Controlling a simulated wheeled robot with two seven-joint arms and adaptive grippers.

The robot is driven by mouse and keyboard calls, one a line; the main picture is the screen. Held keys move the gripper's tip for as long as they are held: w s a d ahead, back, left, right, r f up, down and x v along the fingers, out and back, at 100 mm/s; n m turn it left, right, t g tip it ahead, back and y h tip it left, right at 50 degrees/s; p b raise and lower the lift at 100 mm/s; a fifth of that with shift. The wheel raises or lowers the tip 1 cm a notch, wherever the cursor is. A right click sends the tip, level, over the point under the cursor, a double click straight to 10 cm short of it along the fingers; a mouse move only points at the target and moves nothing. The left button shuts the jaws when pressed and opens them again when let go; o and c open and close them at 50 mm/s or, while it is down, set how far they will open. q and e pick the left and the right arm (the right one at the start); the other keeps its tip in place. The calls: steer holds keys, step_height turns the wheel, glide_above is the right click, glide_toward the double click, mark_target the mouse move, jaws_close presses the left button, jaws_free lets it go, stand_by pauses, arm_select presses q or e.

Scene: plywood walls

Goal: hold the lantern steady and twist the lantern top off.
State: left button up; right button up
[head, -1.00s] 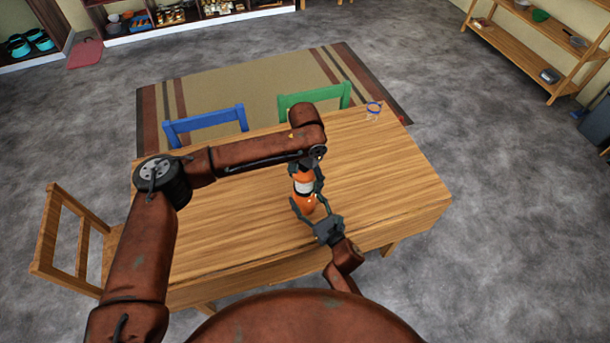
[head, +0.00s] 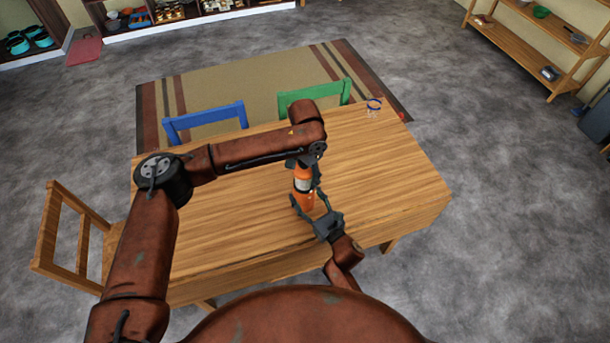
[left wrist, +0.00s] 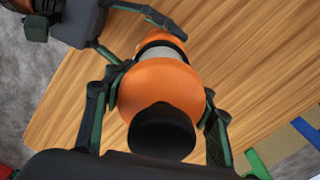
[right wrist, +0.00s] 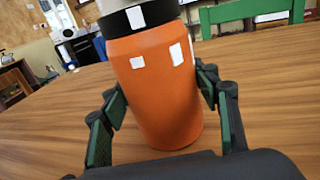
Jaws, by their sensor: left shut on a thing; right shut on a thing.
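The lantern (head: 303,198) stands upright on the wooden table, with an orange base, a pale middle band and an orange top. In the left wrist view its rounded orange top (left wrist: 165,85) with a black cap (left wrist: 162,130) sits between the fingers of my left gripper (left wrist: 160,110), which is shut on it from above. In the right wrist view the orange lower body (right wrist: 155,95) with white patches is between the fingers of my right gripper (right wrist: 160,105), shut on it from the side. In the head view my left arm partly hides the lantern's top.
The wooden table (head: 390,185) is mostly clear around the lantern. A clear glass with a blue rim (head: 374,106) stands at the far right corner. A blue chair (head: 206,122) and a green chair (head: 313,96) are behind the table; a wooden chair (head: 75,230) is at the left.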

arm_select(q)
steer(key=shift+m, duration=1.2)
steer(key=o, duration=1.3)
step_height(320, 180, up, 12)
